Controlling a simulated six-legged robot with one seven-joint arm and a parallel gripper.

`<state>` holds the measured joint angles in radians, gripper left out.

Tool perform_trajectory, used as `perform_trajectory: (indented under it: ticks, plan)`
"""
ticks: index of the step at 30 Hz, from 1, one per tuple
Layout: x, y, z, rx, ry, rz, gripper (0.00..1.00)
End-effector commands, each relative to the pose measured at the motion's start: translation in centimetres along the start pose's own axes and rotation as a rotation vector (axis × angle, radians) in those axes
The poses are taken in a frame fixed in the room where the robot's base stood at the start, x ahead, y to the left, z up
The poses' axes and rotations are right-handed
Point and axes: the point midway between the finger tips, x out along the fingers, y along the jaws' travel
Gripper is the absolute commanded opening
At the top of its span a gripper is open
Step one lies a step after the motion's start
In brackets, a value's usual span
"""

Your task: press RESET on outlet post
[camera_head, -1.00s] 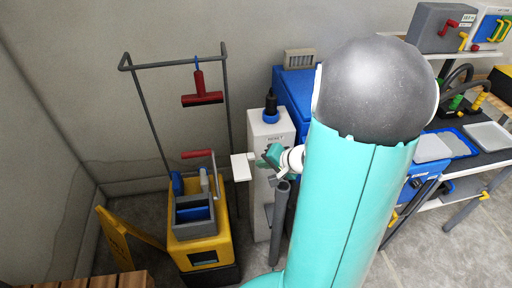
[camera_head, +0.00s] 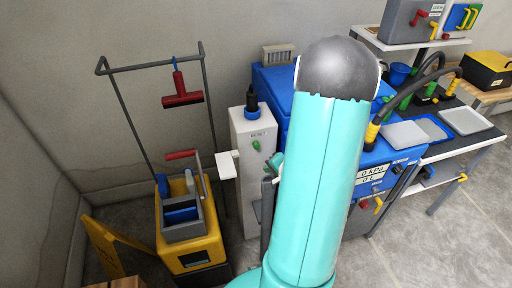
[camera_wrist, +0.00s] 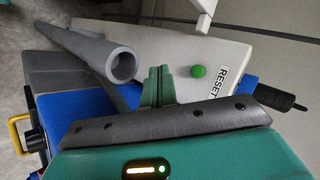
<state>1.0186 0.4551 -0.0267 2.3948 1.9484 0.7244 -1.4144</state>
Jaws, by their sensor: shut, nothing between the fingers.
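The outlet post (camera_head: 243,190) is a pale upright box with a RESET label and a black-and-blue fitting on top. Its green RESET button (camera_head: 256,146) sits below the label and is uncovered. In the wrist view the button (camera_wrist: 198,71) lies just right of my fingertips, next to the label on the pale face of the post (camera_wrist: 165,45). My gripper (camera_wrist: 160,77) has its green fingers together and empty. The fingertips appear apart from the button; their depth from the post is hard to judge. In the head view my arm hides most of the gripper.
A grey pipe (camera_wrist: 95,50) runs close left of my fingers in the wrist view. A yellow mop bucket (camera_head: 190,240) stands left of the post, with a white plate (camera_head: 227,165) sticking out between. A blue machine (camera_head: 300,85) stands right, behind my arm.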

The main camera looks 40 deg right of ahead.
Motion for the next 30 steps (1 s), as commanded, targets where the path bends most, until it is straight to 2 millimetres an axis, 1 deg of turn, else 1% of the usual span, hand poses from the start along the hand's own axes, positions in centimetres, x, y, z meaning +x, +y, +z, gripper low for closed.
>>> perform_trajectory:
  ticks: [12, 18, 24, 30]
  plan:
    - [3.8, -2.9, -2.3, -0.003, -0.004, -0.003, 0.00]
    - [5.3, -4.0, -3.4, -0.003, -0.004, -0.001, 0.00]
    - [5.9, -4.4, -3.8, -0.003, -0.004, -0.002, 0.00]
    - [5.9, -4.4, -3.8, -0.002, -0.004, -0.001, 0.00]
